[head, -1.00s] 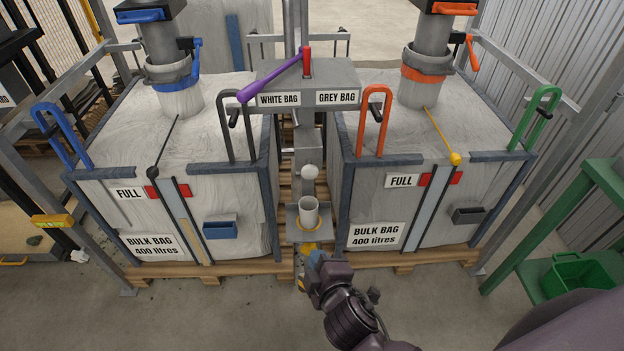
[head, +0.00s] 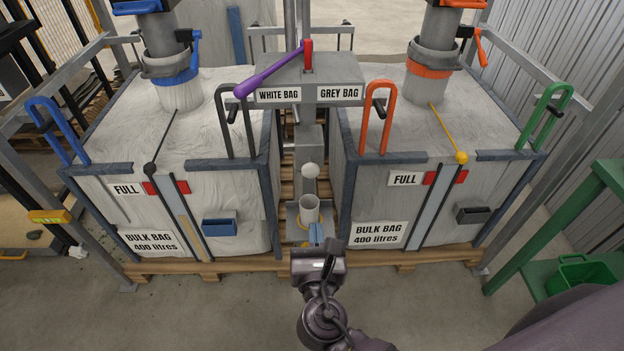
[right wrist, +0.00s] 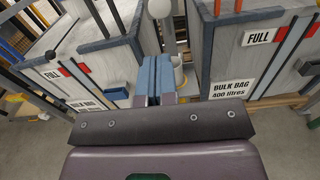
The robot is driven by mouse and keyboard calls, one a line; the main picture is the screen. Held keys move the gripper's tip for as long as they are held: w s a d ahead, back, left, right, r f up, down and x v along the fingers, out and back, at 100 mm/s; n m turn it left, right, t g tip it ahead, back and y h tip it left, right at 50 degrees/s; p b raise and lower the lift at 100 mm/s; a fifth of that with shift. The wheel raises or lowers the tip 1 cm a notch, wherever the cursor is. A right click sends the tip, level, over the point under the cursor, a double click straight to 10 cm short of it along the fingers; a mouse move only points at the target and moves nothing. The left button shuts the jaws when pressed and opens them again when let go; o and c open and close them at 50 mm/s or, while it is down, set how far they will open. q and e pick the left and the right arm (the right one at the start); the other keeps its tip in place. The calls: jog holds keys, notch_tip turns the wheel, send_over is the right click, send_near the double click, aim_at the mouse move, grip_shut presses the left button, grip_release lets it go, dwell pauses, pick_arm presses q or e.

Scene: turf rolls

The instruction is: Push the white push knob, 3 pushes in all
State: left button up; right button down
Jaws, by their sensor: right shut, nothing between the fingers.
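The white push knob (head: 310,170) is a round ball on the grey post between the two bulk bags. It also shows at the top of the right wrist view (right wrist: 159,8). A white cup (head: 309,210) stands on a small grey shelf below the knob. My right gripper (head: 316,235) is in front of and below the cup, pointing toward the post. In the right wrist view its blue fingers (right wrist: 154,78) are together with nothing between them, and the knob lies beyond their tips, apart from them. My left gripper is in neither view.
A white bag bin (head: 100,205) and a grey bag bin (head: 400,205) flank the narrow gap with the post. A purple lever (head: 270,74) sits above on the grey selector box (head: 335,72). A green stand (head: 590,225) is at the right. The floor in front is clear.

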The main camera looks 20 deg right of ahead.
aim_at(312, 171)
jog(key=shift+w, duration=0.1)
dwell(0.4)
jog(key=x, duration=1.3)
jog(key=shift+f, duration=0.1)
jog(key=shift+w+d, duration=0.2)
jog(key=shift+w, duration=0.2)
jog(key=shift+w, duration=0.1)
jog(key=shift+x, duration=1.15)
jog(key=shift+w, duration=0.1)
jog(key=shift+d, duration=0.1)
jog(key=shift+r, duration=0.3)
